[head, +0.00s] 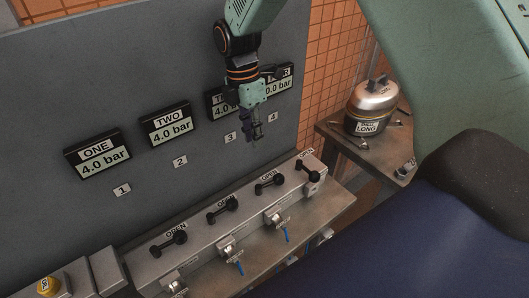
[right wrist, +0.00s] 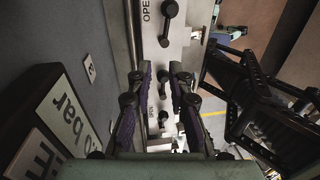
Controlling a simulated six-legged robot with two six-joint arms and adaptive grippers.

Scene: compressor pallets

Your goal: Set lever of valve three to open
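The valve block (head: 190,247) carries a row of black levers under OPEN labels. The valve three lever (head: 270,182), third from the left, lies along the block. My left gripper is not in view.
The grey panel (head: 50,100) behind holds gauges ONE (head: 97,155) and TWO (head: 170,124), both 4.0 bar; my arm partly covers the other two. Blue-tipped fittings (head: 239,265) stick out in front. A metal vessel labelled LONG (head: 373,103) stands on a side table right.

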